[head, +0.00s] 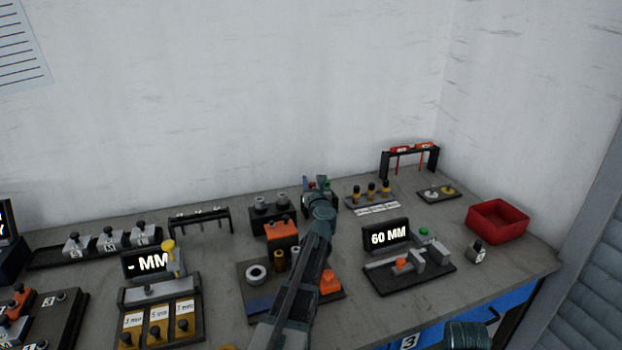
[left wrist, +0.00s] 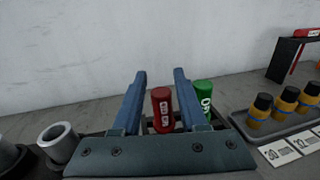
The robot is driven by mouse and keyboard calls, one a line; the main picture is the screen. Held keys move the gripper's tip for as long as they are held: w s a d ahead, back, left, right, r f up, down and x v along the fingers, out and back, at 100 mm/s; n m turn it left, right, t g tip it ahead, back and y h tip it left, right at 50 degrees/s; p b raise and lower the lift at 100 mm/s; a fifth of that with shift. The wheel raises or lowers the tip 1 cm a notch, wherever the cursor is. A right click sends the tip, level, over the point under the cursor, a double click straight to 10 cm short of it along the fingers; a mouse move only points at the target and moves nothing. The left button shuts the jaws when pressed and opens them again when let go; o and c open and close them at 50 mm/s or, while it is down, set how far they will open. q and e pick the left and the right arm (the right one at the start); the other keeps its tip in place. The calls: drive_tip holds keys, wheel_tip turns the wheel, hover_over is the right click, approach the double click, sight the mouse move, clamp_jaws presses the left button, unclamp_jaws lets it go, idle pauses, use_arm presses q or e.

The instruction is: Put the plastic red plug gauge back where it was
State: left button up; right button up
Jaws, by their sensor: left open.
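The plastic red plug gauge (left wrist: 162,110) stands upright in the left wrist view, with white lettering on its side. A green plug gauge (left wrist: 204,100) stands just right of it, partly behind my right-hand finger. My left gripper (left wrist: 160,76) is open, and the red gauge shows between its two fingers; I cannot tell whether they touch it. The gauges' base is mostly hidden by the gripper. In the head view my left gripper (head: 319,185) reaches to the back of the bench and covers most of this spot.
Yellow-and-black pieces (left wrist: 285,104) in a tray stand to the right in the wrist view. In the head view a black rack (head: 409,153) with red tools, a red bin (head: 497,220) and a 60 MM display fixture (head: 386,236) stand to the right. The bench is crowded around my arm.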

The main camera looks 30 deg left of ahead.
use_arm(q)
drive_tip(key=v, duration=0.9)
drive_tip(key=shift+d, duration=0.1)
